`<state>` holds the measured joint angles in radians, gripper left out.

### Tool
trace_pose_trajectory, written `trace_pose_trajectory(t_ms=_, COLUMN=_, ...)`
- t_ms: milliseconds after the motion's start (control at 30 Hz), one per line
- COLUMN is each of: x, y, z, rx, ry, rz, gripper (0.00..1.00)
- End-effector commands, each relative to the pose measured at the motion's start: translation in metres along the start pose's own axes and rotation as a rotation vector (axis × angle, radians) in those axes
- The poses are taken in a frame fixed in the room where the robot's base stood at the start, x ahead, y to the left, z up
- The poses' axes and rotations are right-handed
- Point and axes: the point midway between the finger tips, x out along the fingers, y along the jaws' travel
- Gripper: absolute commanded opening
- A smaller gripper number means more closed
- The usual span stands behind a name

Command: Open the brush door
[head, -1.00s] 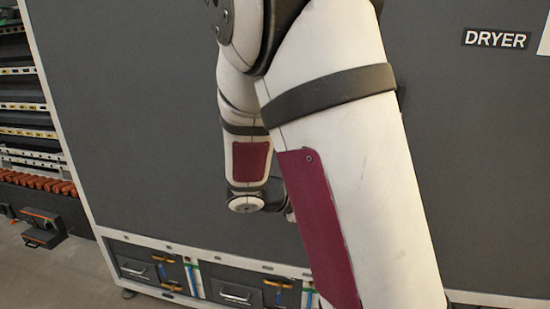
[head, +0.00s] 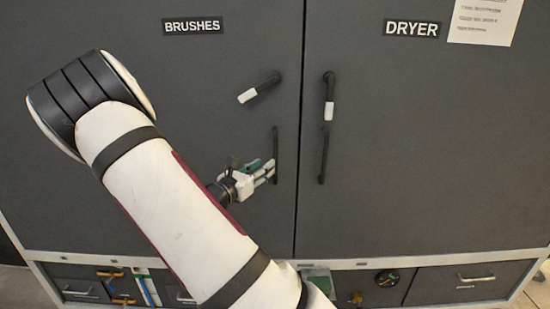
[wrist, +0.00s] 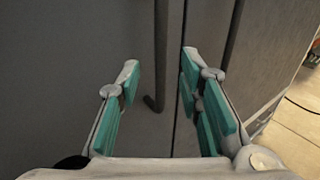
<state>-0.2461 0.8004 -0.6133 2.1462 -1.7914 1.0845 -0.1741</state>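The brush door (head: 120,60), dark grey and labelled BRUSHES, fills the left of the head view and looks shut. Its black vertical handle (head: 275,150) is near its right edge. Above it, a black latch lever with a white end (head: 259,87) slants down to the left. My gripper (head: 268,170), with green finger pads, is at the handle's lower part. In the wrist view my gripper (wrist: 160,80) is open, and the handle (wrist: 161,50) lies between its fingers, apparently untouched. My arm hides part of the brush door.
The dryer door (head: 430,150) stands right of a narrow seam, with its own latch lever (head: 328,95) upright and a vertical handle (head: 323,155) close by. Drawers (head: 475,280) run along the bottom. Floor shows at the right of the wrist view.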

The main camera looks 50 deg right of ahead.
Motion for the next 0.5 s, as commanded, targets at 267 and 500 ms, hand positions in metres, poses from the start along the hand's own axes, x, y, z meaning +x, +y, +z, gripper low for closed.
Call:
trace_pose_trajectory(t_ms=267, x=0.051, y=-0.001, z=0.0, rx=0.001, ry=-0.001, rz=-0.003, gripper=0.33)
trace_pose_trajectory(t_ms=500, x=0.072, y=-0.001, z=0.0, rx=0.001, ry=0.0, rz=-0.001, gripper=0.33)
